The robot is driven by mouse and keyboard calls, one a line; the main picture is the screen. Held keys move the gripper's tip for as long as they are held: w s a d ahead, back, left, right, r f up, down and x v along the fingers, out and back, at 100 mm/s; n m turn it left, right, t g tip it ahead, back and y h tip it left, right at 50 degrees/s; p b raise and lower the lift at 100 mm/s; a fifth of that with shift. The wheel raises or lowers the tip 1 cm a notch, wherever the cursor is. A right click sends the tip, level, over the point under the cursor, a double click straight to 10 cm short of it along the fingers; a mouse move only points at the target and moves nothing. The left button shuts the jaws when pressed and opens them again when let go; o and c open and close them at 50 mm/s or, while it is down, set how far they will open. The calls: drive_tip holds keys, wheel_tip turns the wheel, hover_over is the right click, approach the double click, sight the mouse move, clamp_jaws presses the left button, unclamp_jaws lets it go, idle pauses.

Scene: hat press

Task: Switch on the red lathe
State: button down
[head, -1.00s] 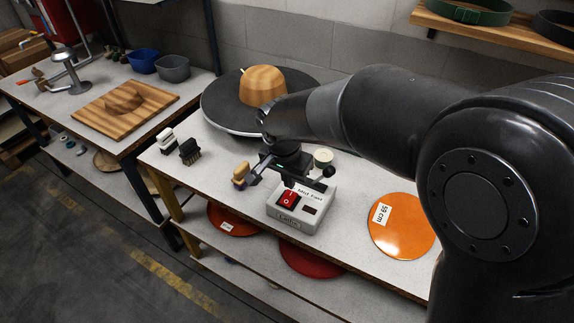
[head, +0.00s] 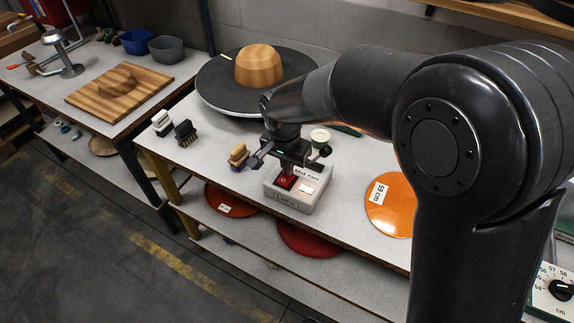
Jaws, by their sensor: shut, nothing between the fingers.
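The switch box (head: 291,205) is a pale box at the table's front edge, with a label on its front too small to read surely. Its red rocker switch (head: 285,182) is partly hidden under my gripper. A small window (head: 309,189) beside the rocker looks bright, with a red edge. My gripper (head: 288,172) is shut and empty, pointing down, its tips at or just above the rocker; I cannot tell whether they touch. The lathe looks like a dark round turntable (head: 215,85) behind the box, with a wooden hat block (head: 258,66) on it.
A tan-handled brush (head: 238,154) lies left of the gripper, with a black brush (head: 186,132) and a white-topped one (head: 162,123) farther left. A small round tin (head: 320,137) stands behind the box. An orange disc (head: 391,206) lies to the right.

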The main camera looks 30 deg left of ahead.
drive_tip(key=shift+s+f, duration=0.1)
drive_tip(key=shift+s, duration=0.1)
drive_tip(key=shift+s+r, duration=0.2)
drive_tip(key=shift+s, duration=0.5)
wheel_tip(320, 180, up, 14)
drive_tip(key=s, duration=0.2)
drive_tip(key=shift+s, duration=0.2)
drive_tip(key=shift+f, duration=0.1)
